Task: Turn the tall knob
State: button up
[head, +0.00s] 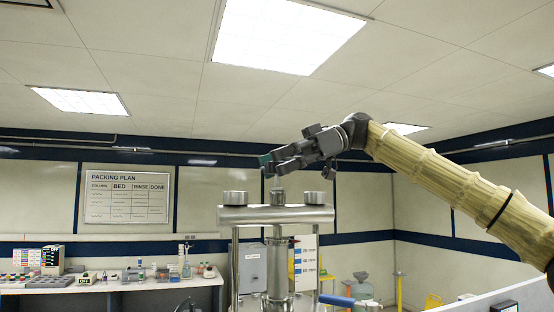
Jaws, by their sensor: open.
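A metal column stand with a thick top plate (250,216) stands in the middle of the head view. A narrow upright metal fitting (277,197) rises from the plate's centre, and it looks like the tall knob. A wider, lower round knob sits on the plate at the left (235,198) and another at the right (314,198). My gripper (266,163) reaches in from the right, lying roughly level just above the central fitting. It is open, apart from the fitting as far as I can tell, and holds nothing visible.
A blue-handled lever (345,301) juts out low at the right of the stand. A bench (150,284) with bottles and racks runs along the left wall. A packing plan board (127,194) hangs above it.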

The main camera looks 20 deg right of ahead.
jog(key=shift+w+f, duration=0.1)
jog(key=shift+w, duration=0.1)
jog(key=shift+s+d, duration=0.1)
jog(key=shift+s, duration=0.1)
jog(key=shift+c, duration=1.4)
jog(key=c, duration=0.8)
jog(key=shift+o, duration=0.2)
